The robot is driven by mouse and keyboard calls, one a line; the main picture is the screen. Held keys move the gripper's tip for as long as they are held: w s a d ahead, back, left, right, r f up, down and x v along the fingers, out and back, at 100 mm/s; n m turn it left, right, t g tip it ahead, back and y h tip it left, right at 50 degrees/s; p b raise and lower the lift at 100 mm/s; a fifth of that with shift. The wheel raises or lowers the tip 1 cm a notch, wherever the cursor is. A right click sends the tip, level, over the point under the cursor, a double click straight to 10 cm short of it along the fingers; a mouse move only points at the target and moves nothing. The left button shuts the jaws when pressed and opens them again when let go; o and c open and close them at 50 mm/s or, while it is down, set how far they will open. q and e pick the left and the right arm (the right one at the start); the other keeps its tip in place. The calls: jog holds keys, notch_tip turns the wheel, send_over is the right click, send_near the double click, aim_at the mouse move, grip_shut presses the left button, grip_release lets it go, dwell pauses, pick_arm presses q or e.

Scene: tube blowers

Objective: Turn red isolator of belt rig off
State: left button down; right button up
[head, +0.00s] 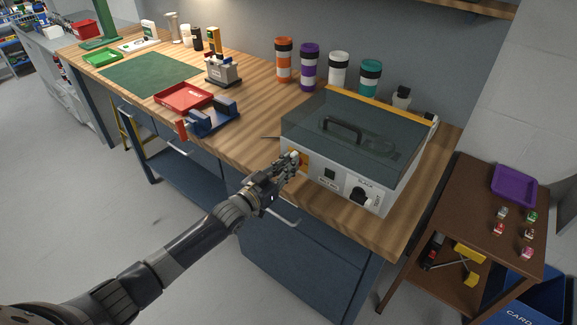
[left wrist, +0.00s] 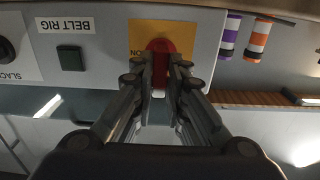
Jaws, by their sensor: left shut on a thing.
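The belt rig (head: 318,180) is a light grey box with a dark see-through lid, standing at the front right of the workbench. Its red isolator (left wrist: 160,46) is a red handle on a yellow plate (left wrist: 186,37) on the front panel, seen upside down in the left wrist view. My left gripper (left wrist: 160,75) is shut on the red handle, a fingertip on each side. In the head view my left gripper (head: 294,160) covers the handle, and only part of the yellow plate shows. My right gripper is not in view.
A dark green square button (left wrist: 71,57) and a black slack knob (head: 360,196) share the front panel. A blue clamp-like fixture (head: 213,122) and a red tray (head: 184,97) lie left on the bench (head: 255,120). Several banded bottles stand behind. A brown side table (head: 470,200) stands right.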

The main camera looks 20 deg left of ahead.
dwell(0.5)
pick_arm(q)
jog(key=c, duration=1.6)
grip_release()
jog(key=v, duration=1.2)
jog(key=shift+f, duration=0.1)
